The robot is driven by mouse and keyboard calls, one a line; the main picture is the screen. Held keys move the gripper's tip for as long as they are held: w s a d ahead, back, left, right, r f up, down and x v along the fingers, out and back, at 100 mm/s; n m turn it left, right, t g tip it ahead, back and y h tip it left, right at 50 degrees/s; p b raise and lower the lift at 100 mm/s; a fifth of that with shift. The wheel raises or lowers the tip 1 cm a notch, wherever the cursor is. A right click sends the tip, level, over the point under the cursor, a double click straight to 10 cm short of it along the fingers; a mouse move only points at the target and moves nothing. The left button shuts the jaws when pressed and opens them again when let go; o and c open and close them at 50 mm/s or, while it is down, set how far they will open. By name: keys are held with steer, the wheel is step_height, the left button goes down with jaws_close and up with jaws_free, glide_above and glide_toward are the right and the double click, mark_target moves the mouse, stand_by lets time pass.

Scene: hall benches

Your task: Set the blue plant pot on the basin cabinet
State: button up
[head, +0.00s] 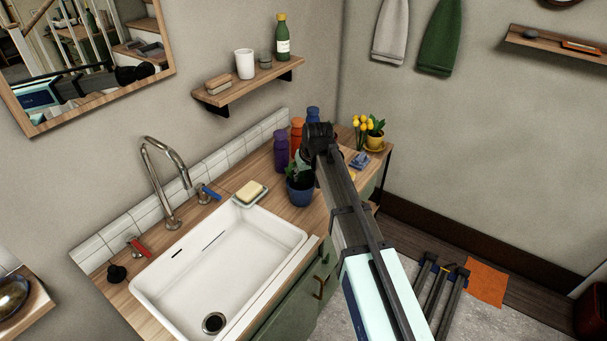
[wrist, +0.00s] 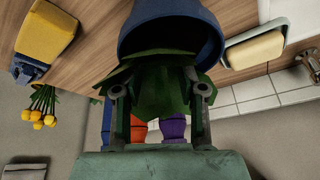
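The blue plant pot (head: 299,194) with its dark green plant is upright over the wooden top of the basin cabinet (head: 236,181), right of the white sink. I cannot tell whether its base touches the wood. My gripper (head: 304,165) comes down over the plant from above. In the wrist view the blue pot (wrist: 168,22) is at the top, with its mouth towards me. The two fingers of my gripper (wrist: 160,84) are partly closed, one on each side of the leaves. The leaves hide the exact contact.
A soap dish (head: 250,194) lies left of the pot. Purple (head: 281,150), orange (head: 296,137) and blue (head: 313,114) bottles stand behind it. Yellow flowers (head: 364,126) in a pot and a yellow-and-blue item (head: 359,161) are to the right. A shelf (head: 250,84) hangs above.

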steer(key=b+v, duration=0.2)
steer(key=v, duration=1)
steer(key=shift+r, duration=0.15)
